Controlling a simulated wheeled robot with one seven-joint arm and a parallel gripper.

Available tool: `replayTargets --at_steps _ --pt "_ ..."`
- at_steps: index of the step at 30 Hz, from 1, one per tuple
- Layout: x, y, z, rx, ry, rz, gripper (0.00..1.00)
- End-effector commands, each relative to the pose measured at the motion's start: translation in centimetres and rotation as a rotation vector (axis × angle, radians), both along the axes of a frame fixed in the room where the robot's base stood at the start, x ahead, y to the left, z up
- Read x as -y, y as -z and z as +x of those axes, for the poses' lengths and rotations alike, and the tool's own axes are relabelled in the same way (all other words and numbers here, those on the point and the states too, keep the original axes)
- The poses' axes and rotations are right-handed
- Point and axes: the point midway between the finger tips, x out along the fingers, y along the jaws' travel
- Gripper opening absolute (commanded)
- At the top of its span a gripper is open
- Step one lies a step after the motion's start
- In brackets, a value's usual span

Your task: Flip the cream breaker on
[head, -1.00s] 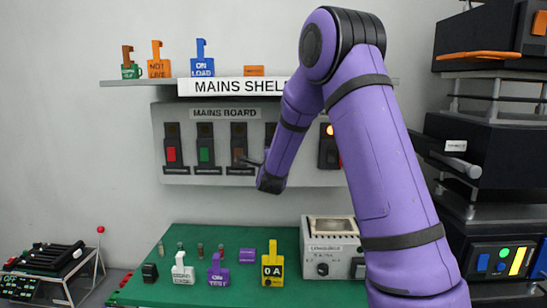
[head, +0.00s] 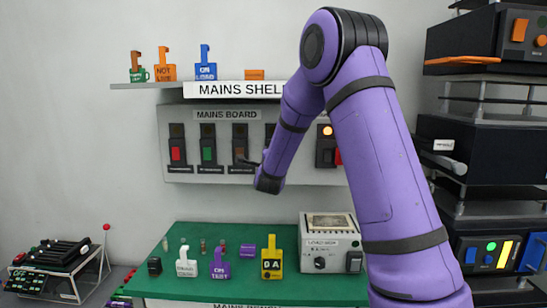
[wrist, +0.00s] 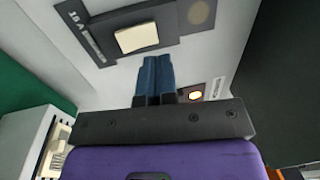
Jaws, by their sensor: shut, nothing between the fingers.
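The cream breaker (wrist: 136,38) shows in the wrist view as a cream rocker on a dark plate, with a dull tan round lamp (wrist: 199,14) beside it. In the head view my arm hides most or all of this breaker. My gripper (wrist: 157,62) has its two blue fingers together and empty, their tips beside the cream rocker in the picture; I cannot tell whether they touch it. In the head view my gripper (head: 247,161) is in front of the mains board (head: 226,115), near the brown breaker (head: 240,151).
Red (head: 176,153) and green (head: 208,154) breakers are on the left of the board. A breaker with a lit lamp (head: 327,131) is on the right. The mains shelf (head: 147,86) runs above. A green bench (head: 200,238) with tags and a grey box (head: 331,243) stands below.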

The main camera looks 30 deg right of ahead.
Motion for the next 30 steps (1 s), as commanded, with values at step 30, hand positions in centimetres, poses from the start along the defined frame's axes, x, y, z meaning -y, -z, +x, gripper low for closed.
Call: replayTargets --at_steps 30 --pt "-5.0 -1.0 -7.5 -0.001 0.000 -0.001 0.00"
